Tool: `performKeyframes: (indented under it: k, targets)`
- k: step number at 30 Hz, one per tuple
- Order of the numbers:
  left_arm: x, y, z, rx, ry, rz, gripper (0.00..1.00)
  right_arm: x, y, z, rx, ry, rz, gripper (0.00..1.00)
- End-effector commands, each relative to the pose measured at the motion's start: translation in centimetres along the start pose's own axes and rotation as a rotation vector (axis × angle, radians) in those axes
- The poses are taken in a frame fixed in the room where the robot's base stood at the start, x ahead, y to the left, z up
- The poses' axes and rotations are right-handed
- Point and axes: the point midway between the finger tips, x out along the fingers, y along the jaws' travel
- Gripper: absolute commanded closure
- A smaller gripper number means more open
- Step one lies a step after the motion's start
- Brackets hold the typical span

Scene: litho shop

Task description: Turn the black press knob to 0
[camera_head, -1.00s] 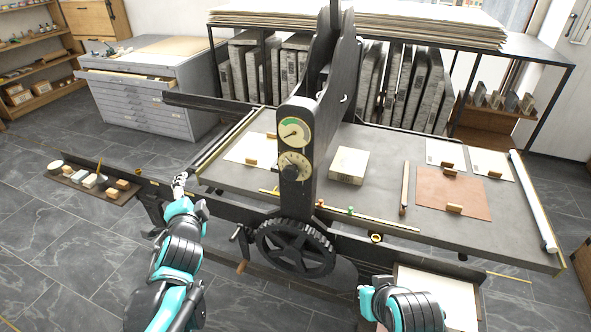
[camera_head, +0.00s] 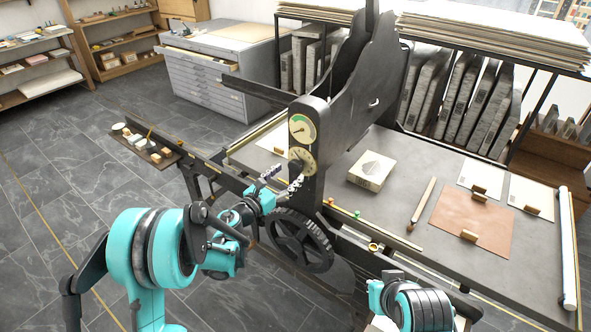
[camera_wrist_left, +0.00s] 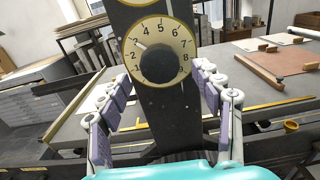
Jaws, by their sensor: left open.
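The black press knob (camera_wrist_left: 160,63) sits at the centre of a cream dial (camera_wrist_left: 178,28) with black numbers, on the dark press column. In the left wrist view its white mark points up and left, near the 3. In the head view the lower dial (camera_head: 302,160) is partly covered by my left gripper (camera_head: 283,177). That gripper is open in front of the column. In the wrist view its two padded fingers (camera_wrist_left: 162,88) stand wide apart, one on each side of the knob and nearer to the camera. They appear clear of it. My right gripper is not visible.
A gauge with a green arc (camera_head: 301,128) is above the dial, and a dark spoked wheel (camera_head: 299,240) below. The press bed (camera_head: 400,185) holds a pale block (camera_head: 371,171) and a brown sheet (camera_head: 470,222). A small tray (camera_head: 140,149) of blocks is at the left.

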Motion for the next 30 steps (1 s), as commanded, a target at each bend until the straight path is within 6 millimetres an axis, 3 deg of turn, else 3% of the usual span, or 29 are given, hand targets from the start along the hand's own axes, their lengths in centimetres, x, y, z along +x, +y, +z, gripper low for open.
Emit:
performKeyframes:
  k: [3, 9, 19, 24, 25, 30]
  targets:
    - [2.1, -0.1, -0.1, -0.002, 0.0, -0.002, 0.35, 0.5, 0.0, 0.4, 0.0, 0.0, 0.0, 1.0]
    - [4.3, 0.0, -0.1, -0.003, -0.001, 0.001, 0.35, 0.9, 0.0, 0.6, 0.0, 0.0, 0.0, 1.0]
    - [4.7, 0.0, 0.1, -0.004, -0.001, 0.002, 0.35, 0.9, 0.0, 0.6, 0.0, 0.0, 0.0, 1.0]
    - [4.7, 0.1, 0.1, -0.004, -0.001, 0.002, 0.8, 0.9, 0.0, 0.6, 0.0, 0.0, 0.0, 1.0]
    - [4.7, 0.1, 0.1, -0.004, -0.001, 0.002, 0.84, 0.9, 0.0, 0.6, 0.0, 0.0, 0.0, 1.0]
    - [4.7, 0.1, 0.1, -0.006, -0.001, 0.002, 0.84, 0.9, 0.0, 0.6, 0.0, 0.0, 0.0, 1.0]
